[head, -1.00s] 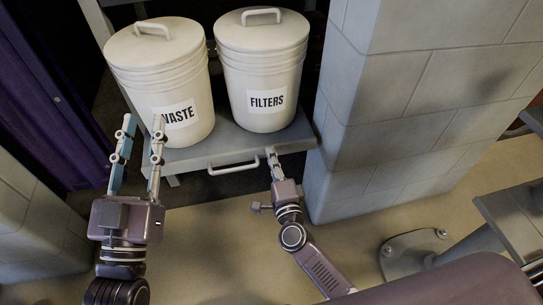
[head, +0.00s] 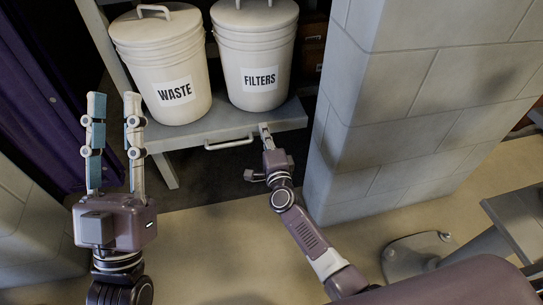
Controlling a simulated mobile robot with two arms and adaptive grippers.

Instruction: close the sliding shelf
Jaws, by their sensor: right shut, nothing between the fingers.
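The grey sliding shelf (head: 215,124) carries two white lidded buckets, one marked WASTE (head: 163,68) and one marked FILTERS (head: 254,55). A white bar handle (head: 229,143) is on its front edge. My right gripper (head: 265,129) is shut and empty, with its fingertips at the shelf's front edge, right of the handle. They look to be touching the edge. My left gripper (head: 112,100) is open and empty, with fingers pointing up, left of the shelf and nearer to me.
A cinderblock pillar (head: 400,110) stands close on the right of the shelf. A purple curtain (head: 40,110) hangs at the left. A grey stand (head: 420,258) is on the floor at right. The floor in front is clear.

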